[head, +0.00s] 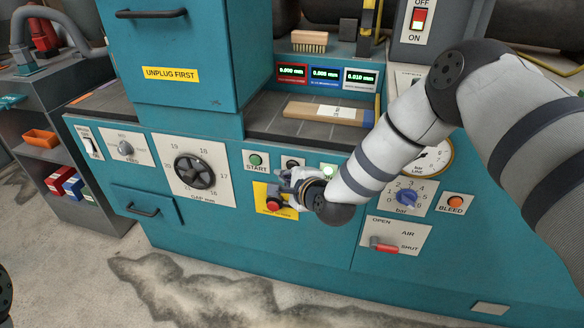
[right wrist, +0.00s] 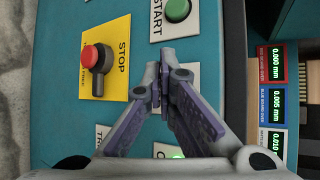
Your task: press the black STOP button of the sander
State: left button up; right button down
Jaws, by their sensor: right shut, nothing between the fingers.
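The sander's teal front panel (head: 300,235) carries a green START button (head: 255,160), which also shows at the top of the right wrist view (right wrist: 177,9). A black button (head: 291,162) sits just right of START in the head view, partly covered by my right gripper. In the right wrist view the fingers hide the spot below START, so the black button cannot be made out there. My right gripper (head: 289,182) is shut and empty, its fingertips (right wrist: 159,82) close in front of the panel. Contact with the black button cannot be told. My left gripper is not in view.
A red button (head: 272,203) on a yellow plate (right wrist: 121,48) sits close beside the fingers. A lit green lamp (head: 328,170), handwheel (head: 195,171), blue knob (head: 406,197) and red air lever (head: 384,244) also stand out from the panel. A board (head: 323,112) lies on the bed above.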

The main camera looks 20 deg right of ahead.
dwell(0.4)
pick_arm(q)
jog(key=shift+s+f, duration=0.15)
pick_arm(e)
jog(key=shift+w+d, duration=0.25)
jog(key=shift+w, duration=0.1)
pick_arm(q)
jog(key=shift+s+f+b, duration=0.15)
jog(key=shift+b, duration=0.15)
pick_arm(e)
jog(key=shift+w+d, duration=0.25)
jog(key=shift+w, duration=0.1)
dwell(0.4)
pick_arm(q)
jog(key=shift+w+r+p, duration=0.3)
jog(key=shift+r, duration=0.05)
pick_arm(e)
jog(key=shift+s+a, duration=0.5)
jog(key=shift+s, duration=0.2)
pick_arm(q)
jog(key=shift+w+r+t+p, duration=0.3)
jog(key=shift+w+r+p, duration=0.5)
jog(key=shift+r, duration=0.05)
pick_arm(e)
jog(key=s+a, duration=0.2)
jog(key=s, duration=0.2)
jog(key=shift+s+a, duration=0.1)
jog(key=shift+a, duration=0.3)
